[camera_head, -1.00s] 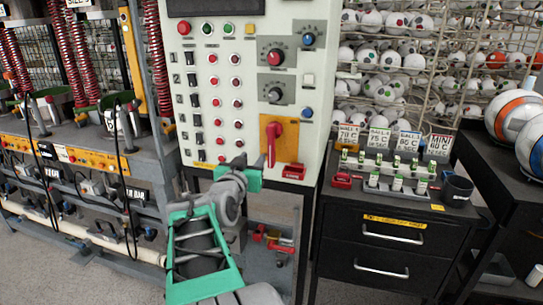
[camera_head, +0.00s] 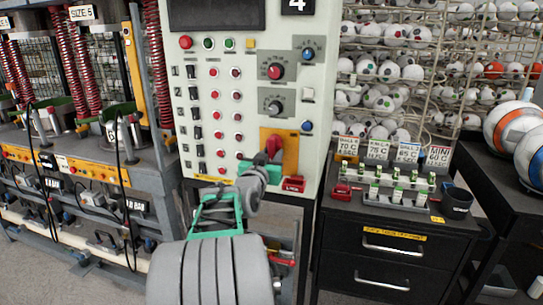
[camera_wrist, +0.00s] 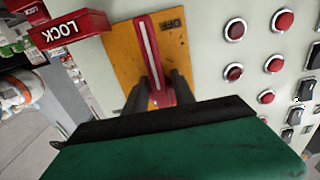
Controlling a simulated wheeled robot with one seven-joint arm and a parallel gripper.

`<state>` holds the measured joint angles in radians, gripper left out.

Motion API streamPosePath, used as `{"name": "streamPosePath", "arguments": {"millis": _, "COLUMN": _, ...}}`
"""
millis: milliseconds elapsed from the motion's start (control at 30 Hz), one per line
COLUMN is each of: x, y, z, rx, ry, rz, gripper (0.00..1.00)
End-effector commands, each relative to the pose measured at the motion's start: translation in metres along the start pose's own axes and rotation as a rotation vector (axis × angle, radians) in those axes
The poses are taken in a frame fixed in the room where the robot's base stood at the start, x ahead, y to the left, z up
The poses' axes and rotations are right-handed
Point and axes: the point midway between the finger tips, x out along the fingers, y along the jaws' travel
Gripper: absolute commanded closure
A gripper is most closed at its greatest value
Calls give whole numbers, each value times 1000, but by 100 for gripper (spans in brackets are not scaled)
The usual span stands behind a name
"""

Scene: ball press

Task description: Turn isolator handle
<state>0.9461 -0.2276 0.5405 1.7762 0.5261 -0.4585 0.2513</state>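The isolator handle (camera_head: 274,149) is a red lever on an orange-yellow plate (camera_head: 290,153) at the lower right of the control panel. In the wrist view the handle (camera_wrist: 155,60) has a pale stripe and lies along the plate, beside an OFF mark (camera_wrist: 172,24). My gripper (camera_head: 268,165) is at the lower end of the handle. In the wrist view its two dark fingers (camera_wrist: 163,90) stand on either side of the handle's end, and the handle fills the gap between them. The gripper hides the handle's lower end in the head view.
Red buttons (camera_head: 237,125) line the panel to the left. A black drawer cabinet (camera_head: 385,262) stands to the right.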

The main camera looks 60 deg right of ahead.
Motion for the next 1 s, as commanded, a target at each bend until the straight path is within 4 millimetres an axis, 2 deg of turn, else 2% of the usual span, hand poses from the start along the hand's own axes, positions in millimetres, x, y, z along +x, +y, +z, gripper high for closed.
{"name": "streamPosePath", "arguments": {"millis": 33, "x": 0, "y": 0, "z": 0, "rx": 0, "ry": 0, "rz": 1, "gripper": 77}}
{"name": "streamPosePath", "arguments": {"millis": 333, "x": 0, "y": 0, "z": 0, "rx": 0, "ry": 0, "rz": 1, "gripper": 100}}
{"name": "streamPosePath", "arguments": {"millis": 1000, "x": 0, "y": 0, "z": 0, "rx": 0, "ry": -1, "rz": 0, "gripper": 100}}
